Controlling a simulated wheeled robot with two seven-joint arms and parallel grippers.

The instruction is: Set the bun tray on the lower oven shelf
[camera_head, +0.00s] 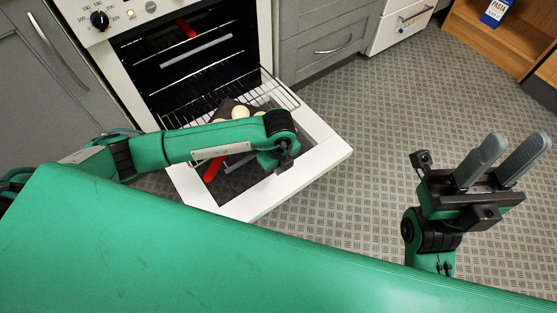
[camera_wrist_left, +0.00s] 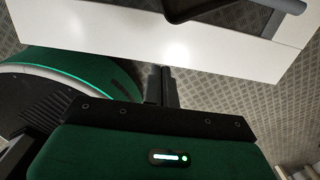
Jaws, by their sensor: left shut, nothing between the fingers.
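The oven (camera_head: 95,35) stands at the upper left with its door (camera_head: 318,165) folded down. A wire shelf (camera_head: 283,95) sticks out above the door. The dark bun tray (camera_head: 228,106) with pale buns shows behind my left forearm, apparently on this shelf; the forearm hides much of it. A red grip (camera_head: 212,168) shows below the forearm. My left gripper (camera_head: 284,160) is over the door, its fingers mostly hidden; the left wrist view shows them shut and empty (camera_wrist_left: 164,88) near the white door edge (camera_wrist_left: 150,30). My right gripper (camera_head: 490,165) is open and empty, over the floor.
Another red piece (camera_head: 187,28) shows inside the upper oven. Grey cabinets (camera_head: 318,40) flank the oven. A wooden shelf unit (camera_head: 490,38) holding a blue pasta box (camera_head: 496,12) stands at the upper right. The patterned floor (camera_head: 400,100) between is clear.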

